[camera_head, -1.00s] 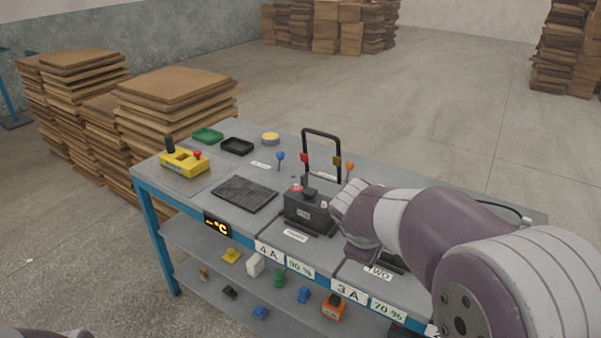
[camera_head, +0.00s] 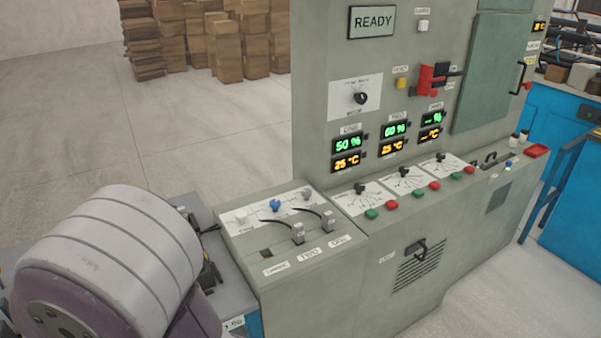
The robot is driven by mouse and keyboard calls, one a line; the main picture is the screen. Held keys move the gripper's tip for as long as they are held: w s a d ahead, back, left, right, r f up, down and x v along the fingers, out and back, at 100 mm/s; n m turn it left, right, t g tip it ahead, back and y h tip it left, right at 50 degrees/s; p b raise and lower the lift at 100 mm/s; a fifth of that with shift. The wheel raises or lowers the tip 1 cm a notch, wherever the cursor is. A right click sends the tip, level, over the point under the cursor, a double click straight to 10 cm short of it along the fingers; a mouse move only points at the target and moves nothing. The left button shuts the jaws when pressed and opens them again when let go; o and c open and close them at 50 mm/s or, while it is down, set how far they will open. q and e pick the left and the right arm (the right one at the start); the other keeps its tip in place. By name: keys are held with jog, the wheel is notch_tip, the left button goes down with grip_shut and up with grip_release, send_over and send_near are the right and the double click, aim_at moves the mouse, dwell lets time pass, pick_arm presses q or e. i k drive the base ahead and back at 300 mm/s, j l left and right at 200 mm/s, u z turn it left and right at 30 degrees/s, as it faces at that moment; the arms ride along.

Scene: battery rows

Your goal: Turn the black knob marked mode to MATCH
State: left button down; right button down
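A black knob (camera_head: 360,98) sits on a white plate (camera_head: 345,92) on the tall grey-green cabinet (camera_head: 310,60). The plate has small lettering above and below the knob, too small for me to read surely, so I cannot tell which mark it points at. My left gripper is not in view.
A display (camera_head: 371,22) reads READY. Three smaller black knobs (camera_head: 404,172) sit on the sloped panel, with red and green buttons below. A lower grey console (camera_head: 300,285) with cabled plugs stands in front. A red lever (camera_head: 430,80) sticks out right of the plate.

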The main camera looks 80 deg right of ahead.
aim_at(362, 98)
jog(key=z, duration=3.15)
